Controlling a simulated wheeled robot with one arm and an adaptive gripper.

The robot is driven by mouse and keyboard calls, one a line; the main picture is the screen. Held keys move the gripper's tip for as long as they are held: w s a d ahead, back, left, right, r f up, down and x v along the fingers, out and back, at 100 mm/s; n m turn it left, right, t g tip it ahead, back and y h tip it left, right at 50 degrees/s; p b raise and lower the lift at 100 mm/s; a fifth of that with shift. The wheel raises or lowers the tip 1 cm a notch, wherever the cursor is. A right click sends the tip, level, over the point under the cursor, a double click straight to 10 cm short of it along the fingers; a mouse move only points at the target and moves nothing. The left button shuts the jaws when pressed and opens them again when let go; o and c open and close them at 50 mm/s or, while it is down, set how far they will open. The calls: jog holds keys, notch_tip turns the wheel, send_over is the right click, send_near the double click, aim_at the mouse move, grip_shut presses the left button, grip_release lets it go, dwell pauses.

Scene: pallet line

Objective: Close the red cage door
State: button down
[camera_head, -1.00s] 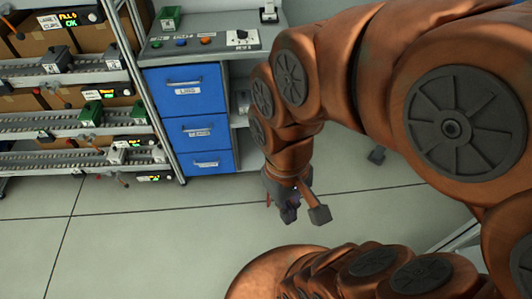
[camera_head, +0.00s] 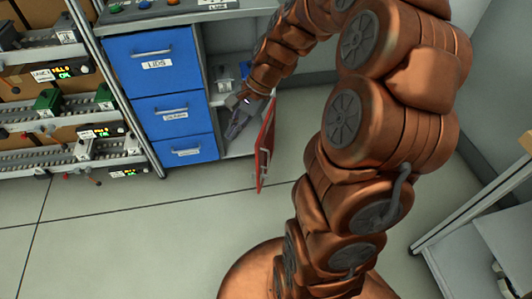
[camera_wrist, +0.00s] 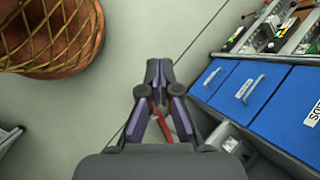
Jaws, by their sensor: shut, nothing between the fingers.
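The red cage door (camera_head: 265,148) stands swung open, seen nearly edge-on, at the right of the open compartment beside the blue drawers. It reaches out over the floor and has a small handle low on its face. My gripper (camera_head: 233,132) is at the compartment opening, to the left of the door. Its fingers are shut and empty. In the wrist view my gripper (camera_wrist: 158,68) points away over the grey floor, and a thin red piece (camera_wrist: 160,122) shows between its finger links. I cannot tell whether the gripper touches the door.
Blue drawers (camera_head: 160,97) stand shut to the left of the compartment and also show in the wrist view (camera_wrist: 245,90). Grey items (camera_head: 222,80) sit inside the compartment. Conveyor racks (camera_head: 70,120) with boxes are at the far left. A grey bench (camera_head: 480,255) is at lower right. The floor in front is clear.

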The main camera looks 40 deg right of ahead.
jog(key=w+d+f+m+t+b, duration=0.2)
jog(key=w+d+f+m+b, duration=0.15)
jog(key=d+f, duration=0.3)
jog(key=w+d+f+m+t+b, duration=0.1)
jog(key=w+d+f+m+b, duration=0.3)
jog(key=f, duration=0.3)
jog(key=m+t+b, duration=0.3)
jog(key=m+b, duration=0.1)
jog(key=m, duration=0.4)
send_near(260, 147)
jog(key=s+d+r, duration=0.3)
jog(key=s+d, duration=0.1)
jog(key=s, duration=0.1)
jog(key=shift+n+h, duration=0.25)
jog(key=shift+h, duration=0.05)
jog(key=b+x, duration=0.3)
jog(key=x, duration=0.7)
jog(key=shift+s+a+f, duration=0.15)
jog(key=shift+f, duration=0.15)
jog(key=w+a, duration=0.1)
jog(key=w+a+b, duration=0.1)
jog(key=shift+w+a+r, duration=0.15)
jog(key=shift+w+r, duration=0.05)
jog(key=shift+w, duration=0.3)
jog(key=shift+a, duration=0.1)
